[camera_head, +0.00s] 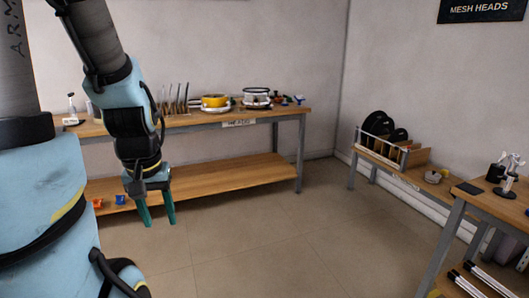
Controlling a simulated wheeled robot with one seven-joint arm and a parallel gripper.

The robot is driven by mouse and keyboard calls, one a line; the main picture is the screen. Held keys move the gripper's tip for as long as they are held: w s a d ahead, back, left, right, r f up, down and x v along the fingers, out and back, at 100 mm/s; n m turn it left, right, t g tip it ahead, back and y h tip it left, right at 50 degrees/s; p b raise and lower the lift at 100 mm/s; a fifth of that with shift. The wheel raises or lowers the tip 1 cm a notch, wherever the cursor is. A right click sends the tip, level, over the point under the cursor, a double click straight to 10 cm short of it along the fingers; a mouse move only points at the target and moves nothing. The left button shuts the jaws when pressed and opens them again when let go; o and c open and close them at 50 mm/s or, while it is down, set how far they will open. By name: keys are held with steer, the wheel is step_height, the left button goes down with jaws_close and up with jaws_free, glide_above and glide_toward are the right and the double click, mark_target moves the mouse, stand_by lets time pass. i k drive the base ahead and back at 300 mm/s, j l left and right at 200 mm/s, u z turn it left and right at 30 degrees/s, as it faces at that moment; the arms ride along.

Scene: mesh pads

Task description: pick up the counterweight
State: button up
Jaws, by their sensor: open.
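My gripper (158,221) hangs in mid-air at the left, pointing down. Its two green fingers are apart and nothing shows between them. It is in front of the long wooden bench, well away from the things on it. I cannot tell for certain which thing is the counterweight. A small grey, rounded object (433,177) sits on the low bench at the right, beside a wooden rack, far from my gripper.
The long bench (290,112) holds a yellow pot (215,101), a white pot (257,96) and upright plates. The rack (381,149) holds black discs. A nearer table (470,188) at the right carries black and white fixtures. The floor between is clear.

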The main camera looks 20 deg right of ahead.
mark_target(495, 172)
steer(key=i+l+z, duration=0.4)
steer(key=i, duration=0.3)
steer(key=i+z, duration=0.45)
steer(key=i, duration=0.3)
steer(key=i+j+z, duration=0.25)
steer(key=i+z, duration=0.15)
steer(key=i, duration=0.3)
steer(key=i+l+z, duration=0.1)
steer(key=i+z, duration=0.2)
steer(key=i, duration=0.25)
steer(key=i+z, duration=0.35)
steer(key=i, duration=0.15)
steer(key=i+j+z, duration=0.3)
steer(key=i, duration=0.2)
steer(key=i+j+z, duration=0.3)
steer(key=i, duration=0.2)
steer(key=i+l+z, duration=0.1)
steer(key=i+z, duration=0.65)
steer(key=i+j, duration=0.05)
steer(key=i, duration=0.05)
